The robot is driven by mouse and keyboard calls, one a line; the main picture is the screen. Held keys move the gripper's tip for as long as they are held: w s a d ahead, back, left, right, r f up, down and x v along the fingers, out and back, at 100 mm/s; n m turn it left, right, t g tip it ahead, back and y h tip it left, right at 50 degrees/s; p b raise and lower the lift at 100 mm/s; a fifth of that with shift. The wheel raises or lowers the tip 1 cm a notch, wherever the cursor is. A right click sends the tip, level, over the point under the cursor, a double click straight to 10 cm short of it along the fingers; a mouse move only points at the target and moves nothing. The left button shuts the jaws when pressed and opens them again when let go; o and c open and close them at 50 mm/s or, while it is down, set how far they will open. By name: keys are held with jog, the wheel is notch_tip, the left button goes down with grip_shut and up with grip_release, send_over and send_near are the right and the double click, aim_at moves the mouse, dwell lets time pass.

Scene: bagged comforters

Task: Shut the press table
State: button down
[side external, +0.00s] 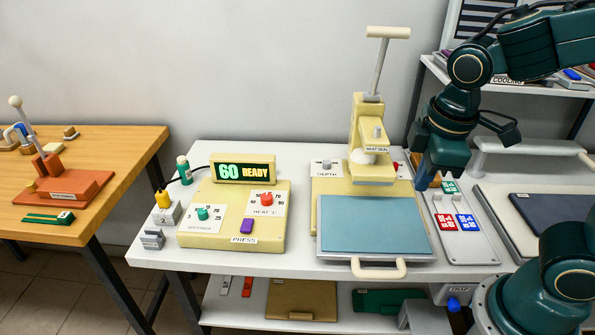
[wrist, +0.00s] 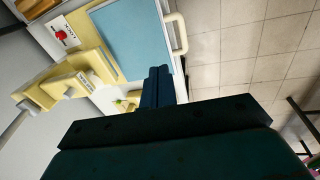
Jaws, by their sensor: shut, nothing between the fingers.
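The press table (side external: 375,225) is a flat tray with a blue pad and a grey rim, lying in front of the cream press head (side external: 370,150). Its cream handle (side external: 378,270) sticks out past the front edge of the bench. The blue pad also shows at the top of the wrist view (wrist: 130,38), with the handle (wrist: 177,35) to its right. My gripper (side external: 423,182) is shut and empty, pointing down to the right of the press head, behind the pad's right corner. Its closed fingers (wrist: 158,82) show in the wrist view.
A control box (side external: 235,215) with knobs and a display reading "60 READY" (side external: 243,170) stands left of the press. A grey tray with red and blue cards (side external: 457,223) lies right of the pad. A tall lever (side external: 380,65) rises from the press. The floor in front is open.

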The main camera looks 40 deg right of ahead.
aim_at(370, 244)
jog(key=a+f+n+g+h, duration=0.1)
jog(key=a+f+n+h, duration=0.3)
jog(key=f+n, duration=0.6)
jog(key=a+f+n+g+h, duration=0.1)
jog(key=a+f+n+h, duration=0.4)
jog(key=f+n, duration=0.6)
jog(key=shift+w+a+n+h, duration=0.3)
jog(key=shift+w+a, duration=0.15)
dwell(1.0)
jog(key=x, duration=0.6)
jog(key=shift+w+d+r, duration=0.1)
jog(key=shift+w, duration=0.2)
jog(key=shift+w+d, duration=3)
jog(key=shift+w, duration=0.1)
jog(key=shift+s+a, duration=2.15)
jog(key=shift+s, duration=0.05)
jog(key=shift+a+r, duration=0.1)
jog(key=shift+a, duration=0.05)
